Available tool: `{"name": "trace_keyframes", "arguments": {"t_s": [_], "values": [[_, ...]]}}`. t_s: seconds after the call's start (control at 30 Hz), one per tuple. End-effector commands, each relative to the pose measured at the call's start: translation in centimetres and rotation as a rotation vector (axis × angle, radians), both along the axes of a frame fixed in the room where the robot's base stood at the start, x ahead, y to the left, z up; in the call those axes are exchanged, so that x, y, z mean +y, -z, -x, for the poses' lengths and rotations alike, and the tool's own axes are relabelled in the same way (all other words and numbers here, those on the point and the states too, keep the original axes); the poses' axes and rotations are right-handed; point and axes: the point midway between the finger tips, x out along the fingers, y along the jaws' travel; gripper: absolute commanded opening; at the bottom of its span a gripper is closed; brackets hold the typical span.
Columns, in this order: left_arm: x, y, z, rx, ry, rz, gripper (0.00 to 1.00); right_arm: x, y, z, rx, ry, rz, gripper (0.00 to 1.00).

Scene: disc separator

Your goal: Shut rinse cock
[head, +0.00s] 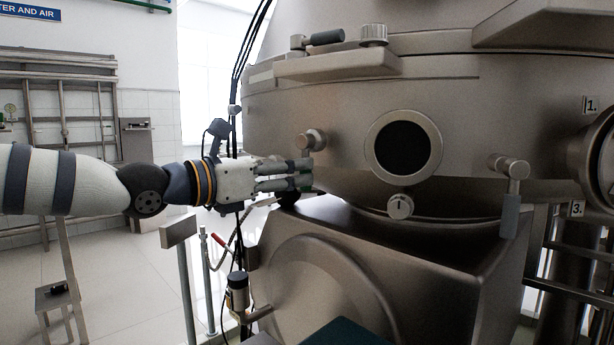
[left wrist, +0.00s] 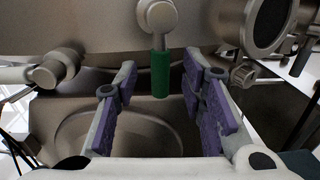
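A cock with a round metal body (head: 312,140) sits on the vessel wall, left of the round dark window. In the left wrist view it has a round metal head (left wrist: 159,15) and a green handle (left wrist: 160,80) hanging straight down. My left gripper (head: 307,173) is just below the cock body in the head view and hides its handle. In the left wrist view, the fingers are open, one on each side of the green handle, with gaps visible. No label on this cock is visible. My right gripper is out of view.
A second cock (head: 511,168) with a grey hanging handle is right of the round window (head: 403,148). A small round fitting (head: 400,207) sits below the window. The metal housing (head: 400,255) lies under my left gripper. Open floor (head: 130,285) is at left.

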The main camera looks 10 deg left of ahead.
Motion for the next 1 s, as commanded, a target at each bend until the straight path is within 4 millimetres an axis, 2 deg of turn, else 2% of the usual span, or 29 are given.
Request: {"name": "trace_keyframes", "arguments": {"t_s": [0.1, 0.2, 0.5, 0.53, 0.67, 0.7, 1.0], "values": [[-1.4, -0.1, -1.7, -0.001, 0.0, -0.002, 0.37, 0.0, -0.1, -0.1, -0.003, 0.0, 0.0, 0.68], [-2.0, -0.2, -2.6, -0.002, 0.0, -0.002, 0.37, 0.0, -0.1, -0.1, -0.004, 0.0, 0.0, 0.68], [-2.3, -0.2, -2.9, -0.002, 0.001, -0.001, 0.37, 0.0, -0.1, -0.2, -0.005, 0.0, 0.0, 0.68], [-2.3, -0.2, -2.9, -0.001, 0.001, -0.002, 0.33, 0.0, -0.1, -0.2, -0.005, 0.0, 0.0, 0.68], [-2.3, -0.2, -2.9, -0.002, 0.0, -0.002, 0.03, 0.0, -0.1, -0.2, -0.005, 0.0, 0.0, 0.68], [-2.3, -0.2, -2.9, -0.002, 0.0, -0.002, 0.0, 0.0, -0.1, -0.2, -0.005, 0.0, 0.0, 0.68], [-2.2, -0.2, -3.0, -0.006, 0.0, -0.011, 0.0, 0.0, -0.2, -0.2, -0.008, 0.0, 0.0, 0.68]]}}
